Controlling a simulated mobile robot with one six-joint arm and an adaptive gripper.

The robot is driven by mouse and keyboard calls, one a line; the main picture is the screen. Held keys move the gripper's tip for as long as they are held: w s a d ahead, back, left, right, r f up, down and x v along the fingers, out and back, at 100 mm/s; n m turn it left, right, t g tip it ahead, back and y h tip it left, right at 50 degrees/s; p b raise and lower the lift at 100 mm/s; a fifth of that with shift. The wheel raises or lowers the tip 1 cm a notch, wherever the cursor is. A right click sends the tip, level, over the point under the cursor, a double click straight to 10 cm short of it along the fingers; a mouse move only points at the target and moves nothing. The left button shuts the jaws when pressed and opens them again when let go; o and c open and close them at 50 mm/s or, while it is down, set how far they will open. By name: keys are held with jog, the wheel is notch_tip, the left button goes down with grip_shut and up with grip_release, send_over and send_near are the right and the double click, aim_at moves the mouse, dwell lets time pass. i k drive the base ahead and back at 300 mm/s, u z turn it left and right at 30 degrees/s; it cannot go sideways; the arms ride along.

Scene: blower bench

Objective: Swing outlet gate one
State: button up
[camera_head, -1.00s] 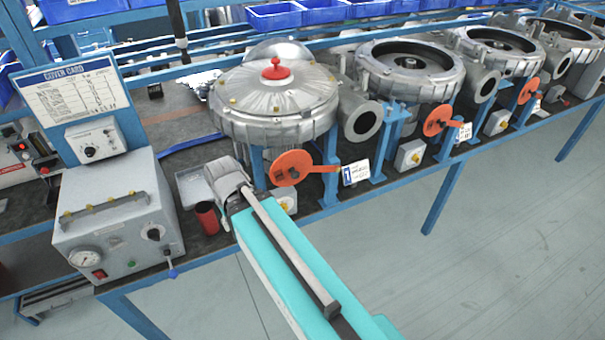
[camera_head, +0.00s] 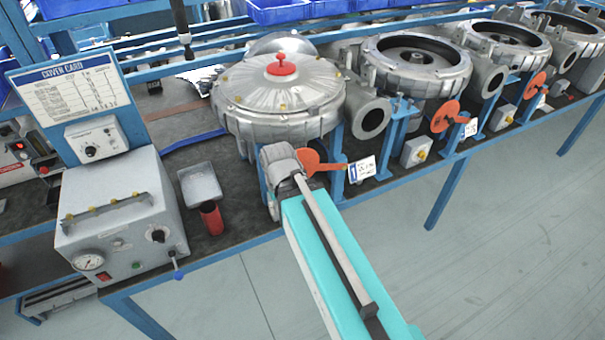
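Outlet gate one is an orange disc (camera_head: 309,160) with a flat lever (camera_head: 332,167) pointing right. It sits low in front of the nearest blower (camera_head: 280,103). A white tag (camera_head: 361,169) marked 1 is at the lever's end. My gripper (camera_head: 281,160), at the end of the teal arm, is in front of the disc's left part and hides it. Its fingers are not visible, so I cannot tell whether it is open or touches the gate. The nearest blower has a silver cover with a red knob (camera_head: 281,65).
More blowers with orange gates (camera_head: 445,115) stand along the bench to the right. A grey control box (camera_head: 118,215) with a cover card (camera_head: 78,90) is at left. Floor in front is clear.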

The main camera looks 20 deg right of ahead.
aim_at(309, 159)
jog(key=k, duration=1.55)
jog(key=u, duration=0.65)
jog(key=i, duration=1)
jog(key=z, duration=0.05)
